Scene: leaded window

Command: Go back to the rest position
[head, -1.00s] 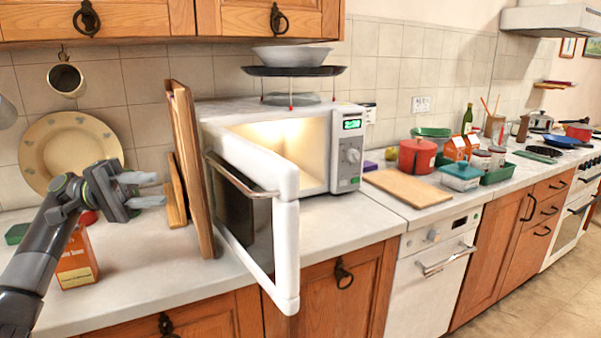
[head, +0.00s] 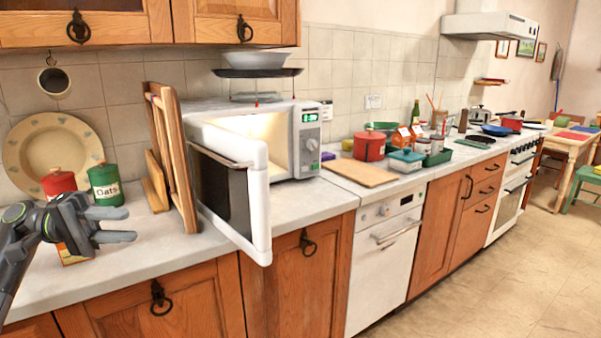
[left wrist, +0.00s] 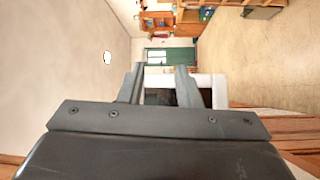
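My left gripper (head: 128,225) is at the left of the head view, in front of the counter and left of the microwave. Its two fingers are apart with nothing held between them. In the left wrist view its fingers (left wrist: 160,74) also stand apart, with the white microwave door edge seen beyond them. The microwave (head: 305,150) stands on the counter with its door (head: 258,205) swung wide open and its inside lit. My right gripper is in neither view.
A wooden rack (head: 172,150) stands left of the microwave. A green oats tin (head: 106,186) and a red tin (head: 60,181) stand behind my left gripper, before a large plate (head: 50,140). A chopping board (head: 360,172) lies right of the microwave.

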